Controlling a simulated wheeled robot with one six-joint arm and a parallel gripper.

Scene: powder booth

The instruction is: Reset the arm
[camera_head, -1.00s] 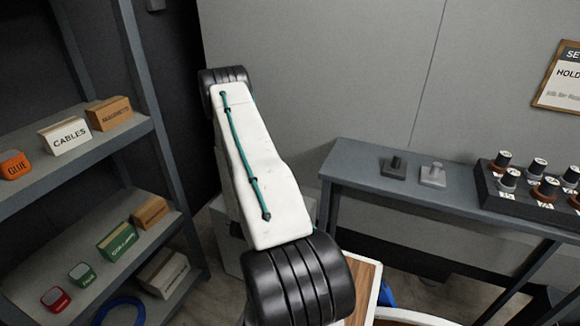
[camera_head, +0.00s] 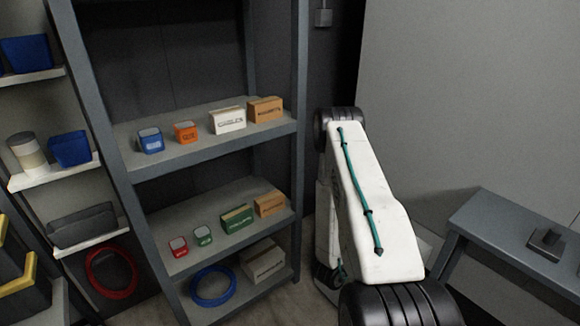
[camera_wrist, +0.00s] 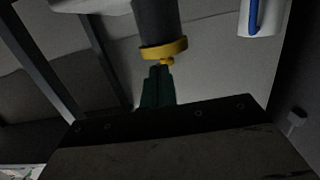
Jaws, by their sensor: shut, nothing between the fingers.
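My arm (camera_head: 372,205), white links with black joints and a teal cable, is folded up at the right of the head view. It hides my gripper there. In the wrist view, my gripper's dark green fingers (camera_wrist: 157,88) are together with nothing between them, above a wide dark housing. A grey cylinder with a yellow band (camera_wrist: 163,48) shows just beyond the fingertips; I cannot tell what it is.
A metal shelf rack (camera_head: 215,148) with small boxes and bins stands left of my arm. A blue coil (camera_head: 213,287) lies on its bottom shelf. A grey bench (camera_head: 500,225) with a dark block (camera_head: 547,242) is close on the right. A plain wall panel rises behind.

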